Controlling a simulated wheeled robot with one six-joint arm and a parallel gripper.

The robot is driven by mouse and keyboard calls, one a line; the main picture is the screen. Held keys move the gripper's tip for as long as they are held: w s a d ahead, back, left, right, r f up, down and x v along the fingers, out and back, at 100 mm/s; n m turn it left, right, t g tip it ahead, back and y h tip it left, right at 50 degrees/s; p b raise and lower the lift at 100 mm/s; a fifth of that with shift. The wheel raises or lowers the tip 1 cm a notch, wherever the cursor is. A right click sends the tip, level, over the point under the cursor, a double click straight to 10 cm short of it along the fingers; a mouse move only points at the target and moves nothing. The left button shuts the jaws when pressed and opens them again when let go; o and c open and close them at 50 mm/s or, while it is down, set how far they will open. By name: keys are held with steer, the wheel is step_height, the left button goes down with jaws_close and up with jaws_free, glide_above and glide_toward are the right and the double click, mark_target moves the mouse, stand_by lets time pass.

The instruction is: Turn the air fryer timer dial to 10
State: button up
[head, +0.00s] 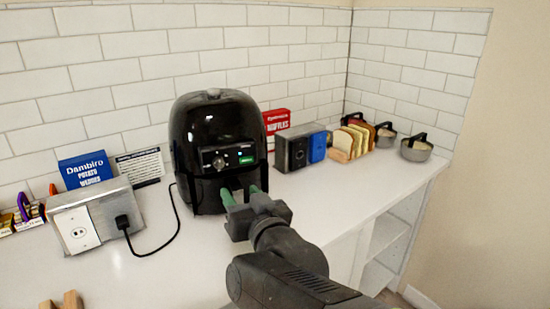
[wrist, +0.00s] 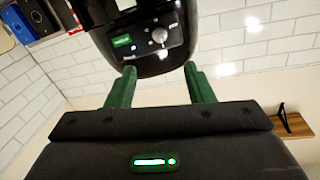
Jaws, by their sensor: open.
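The black air fryer (head: 208,120) stands upright on the counter against the tiled wall, with a control panel on its front. Its round timer dial (head: 218,162) is at the panel's left, beside a lit green display (head: 246,158). My gripper (head: 240,190) is open with green fingers, in front of the fryer and below the panel. In the wrist view, my gripper (wrist: 160,69) is empty, and the dial (wrist: 159,36) lies beyond the fingertips, lined up between them, apparently untouched. The dial's numbers are too small to read.
A metal outlet box (head: 95,215) with a plugged-in black cord (head: 165,240) stands left of the fryer. A blue box (head: 85,170) and a sign (head: 140,166) are behind it. Right are a black-and-blue appliance (head: 300,148), a toast rack (head: 350,143) and metal pots (head: 416,150).

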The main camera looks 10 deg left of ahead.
mark_target(220, 165)
steer(key=x, duration=1.3)
steer(key=shift+w, duration=0.1)
steer(key=shift+f, duration=0.1)
steer(key=c, duration=1)
